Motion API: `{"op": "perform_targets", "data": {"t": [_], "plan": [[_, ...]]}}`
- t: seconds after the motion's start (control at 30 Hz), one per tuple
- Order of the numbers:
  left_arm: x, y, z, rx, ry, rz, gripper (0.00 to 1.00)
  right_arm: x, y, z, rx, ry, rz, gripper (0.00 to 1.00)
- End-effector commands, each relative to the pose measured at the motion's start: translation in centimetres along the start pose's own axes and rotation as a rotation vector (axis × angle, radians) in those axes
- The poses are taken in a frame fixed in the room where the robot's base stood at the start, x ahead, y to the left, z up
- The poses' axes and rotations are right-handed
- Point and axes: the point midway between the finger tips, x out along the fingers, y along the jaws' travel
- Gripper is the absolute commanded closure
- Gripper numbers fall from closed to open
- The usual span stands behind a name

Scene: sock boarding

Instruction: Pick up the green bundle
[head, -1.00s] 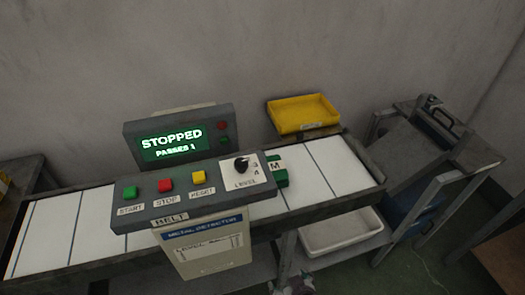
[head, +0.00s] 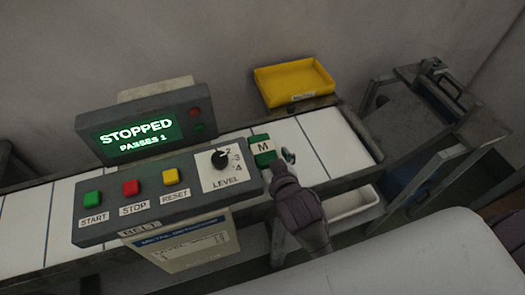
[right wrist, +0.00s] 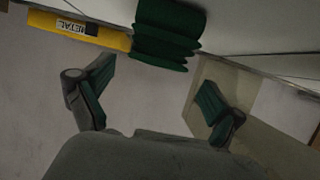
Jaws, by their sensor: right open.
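The green bundle (head: 262,146) has a white band marked M and lies on the white conveyor belt (head: 329,137), just right of the control panel. My right gripper (head: 287,157) is at its near right side in the head view. In the right wrist view, the bundle (right wrist: 168,32) shows folded green layers at the top, beyond the fingertips. The right gripper's fingers (right wrist: 156,85) are spread and empty, with a gap before the bundle. My left gripper is in neither view.
The grey control panel (head: 150,208) with buttons and a level knob borders the bundle on the left. A screen (head: 139,137) reads STOPPED, PASSES 1. A yellow tray (head: 294,82) stands behind the belt. A white bin (head: 352,203) sits below. Belt to the right is clear.

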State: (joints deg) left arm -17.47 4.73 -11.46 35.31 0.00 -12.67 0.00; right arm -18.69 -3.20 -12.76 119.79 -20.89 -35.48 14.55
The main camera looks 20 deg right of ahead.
Motion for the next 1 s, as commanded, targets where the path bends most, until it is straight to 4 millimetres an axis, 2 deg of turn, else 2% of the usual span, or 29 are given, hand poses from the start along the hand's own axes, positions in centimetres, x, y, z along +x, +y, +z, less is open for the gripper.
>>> {"op": "perform_targets", "data": {"t": [0.17, 0.4, 0.5, 0.77, 1.0], "plan": [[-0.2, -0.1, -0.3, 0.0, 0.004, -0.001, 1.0, 1.2, 0.1, -0.1, -0.001, -0.001, 0.0, 0.06], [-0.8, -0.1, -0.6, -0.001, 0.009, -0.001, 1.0, 4.7, 0.6, 0.0, -0.002, -0.001, 0.001, 0.06], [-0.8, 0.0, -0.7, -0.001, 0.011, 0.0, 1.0, 5.6, 0.6, 0.1, -0.002, -0.001, 0.001, 0.06], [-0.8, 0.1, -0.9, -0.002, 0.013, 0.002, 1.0, 5.8, 0.5, 0.1, 0.0, -0.001, 0.0, 0.06], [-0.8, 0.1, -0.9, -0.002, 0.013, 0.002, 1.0, 5.8, 0.5, 0.1, 0.0, -0.002, 0.0, 0.45]]}}
